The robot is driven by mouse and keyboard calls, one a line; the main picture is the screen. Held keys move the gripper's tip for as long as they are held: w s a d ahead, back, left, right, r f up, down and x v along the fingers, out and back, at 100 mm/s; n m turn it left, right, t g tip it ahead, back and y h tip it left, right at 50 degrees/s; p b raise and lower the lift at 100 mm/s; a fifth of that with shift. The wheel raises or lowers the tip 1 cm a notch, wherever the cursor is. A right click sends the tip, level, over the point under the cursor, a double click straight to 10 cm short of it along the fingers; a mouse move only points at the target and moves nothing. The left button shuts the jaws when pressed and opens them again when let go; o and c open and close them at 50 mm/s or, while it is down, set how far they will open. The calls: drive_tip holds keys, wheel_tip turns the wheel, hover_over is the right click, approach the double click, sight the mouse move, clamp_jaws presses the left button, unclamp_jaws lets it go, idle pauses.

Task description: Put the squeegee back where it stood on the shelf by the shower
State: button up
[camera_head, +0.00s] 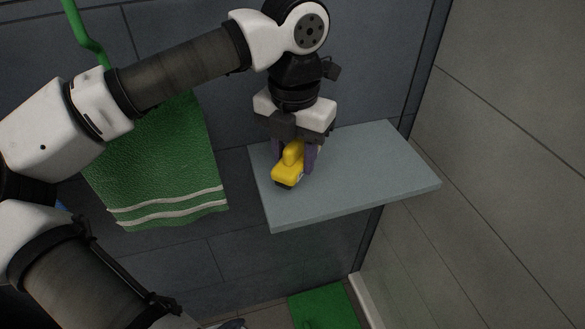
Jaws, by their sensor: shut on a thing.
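The yellow squeegee (287,173) is between the fingers of my gripper (297,158), which is shut on it. A dark edge shows at its lower end. The squeegee is over the left part of the grey-blue shelf (365,178), close to its surface. I cannot tell whether it touches the shelf. My gripper points down from above and hides part of the squeegee and the shelf's back left area.
The shelf's middle and right are bare. A green towel (160,165) hangs left of the shelf, below a green rail (84,35). A tiled wall (510,130) bounds the right. A green mat (322,306) lies on the floor below.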

sight(294, 170)
drive_tip(key=shift+f, duration=1.9)
drive_tip(key=shift+f, duration=0.2)
drive_tip(key=o, duration=0.9)
drive_tip(key=shift+o, duration=0.2)
wheel_tip(294, 170, up, 12)
drive_tip(key=shift+r, duration=0.2)
drive_tip(key=shift+s, duration=0.1)
